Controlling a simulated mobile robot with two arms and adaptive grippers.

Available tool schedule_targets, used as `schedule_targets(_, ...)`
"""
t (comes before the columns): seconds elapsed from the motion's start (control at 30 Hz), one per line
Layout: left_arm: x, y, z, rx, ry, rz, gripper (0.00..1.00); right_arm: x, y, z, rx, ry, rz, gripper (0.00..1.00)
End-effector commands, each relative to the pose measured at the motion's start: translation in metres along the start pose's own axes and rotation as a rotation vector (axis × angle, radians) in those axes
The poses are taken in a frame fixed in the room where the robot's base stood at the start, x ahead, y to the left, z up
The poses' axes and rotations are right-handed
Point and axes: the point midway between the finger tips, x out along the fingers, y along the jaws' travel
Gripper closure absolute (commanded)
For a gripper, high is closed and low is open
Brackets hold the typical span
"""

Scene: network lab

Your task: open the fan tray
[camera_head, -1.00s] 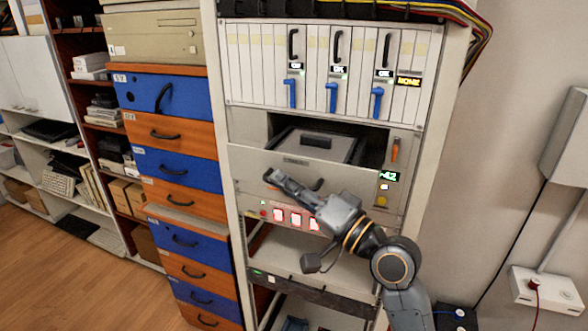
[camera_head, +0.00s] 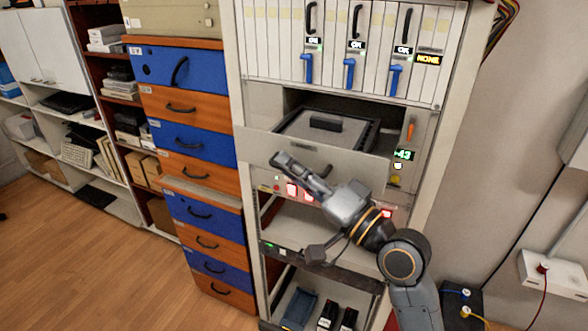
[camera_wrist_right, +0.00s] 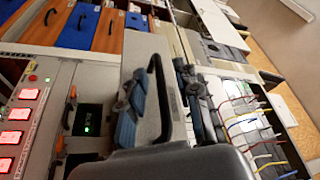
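The fan tray (camera_head: 262,140) is a grey drawer in the rack, pulled out so that its dark-framed top (camera_head: 347,132) shows behind its front panel. My right gripper (camera_head: 283,163) is at this front panel. In the right wrist view, the tray's black handle (camera_wrist_right: 162,95) stands between my two separated fingers (camera_wrist_right: 158,105). I see gaps beside the handle, and the fingers look open around it. In the head view the gripper hides most of the handle. My left gripper is in neither view.
Above the tray, the rack holds white modules with blue levers (camera_head: 349,75). An orange latch (camera_head: 410,131) and a green display (camera_head: 403,155) sit to its right. Red-lit switches (camera_head: 292,190) lie below. Blue and orange drawers (camera_head: 190,137) stand close on the left.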

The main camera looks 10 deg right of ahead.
Motion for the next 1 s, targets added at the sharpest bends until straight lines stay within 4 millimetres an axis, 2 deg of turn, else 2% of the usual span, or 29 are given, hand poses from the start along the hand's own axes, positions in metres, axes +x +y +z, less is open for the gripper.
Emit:
schedule_targets(0.27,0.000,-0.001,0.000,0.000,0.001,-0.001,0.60,-0.007,0.001,0.000,-0.001,0.000,0.001,0.68)
schedule_targets(0.37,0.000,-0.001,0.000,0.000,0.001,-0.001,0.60,-0.021,0.001,0.000,-0.003,-0.001,0.004,0.68)
schedule_targets(0.7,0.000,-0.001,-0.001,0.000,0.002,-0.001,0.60,-0.093,0.002,0.001,-0.002,-0.004,0.006,0.68)
schedule_targets(0.83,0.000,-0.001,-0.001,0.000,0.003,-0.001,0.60,-0.109,0.001,0.001,0.000,-0.003,0.004,0.68)
schedule_targets(1.0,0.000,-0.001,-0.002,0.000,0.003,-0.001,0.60,-0.119,0.001,0.000,0.000,-0.001,0.001,0.68)
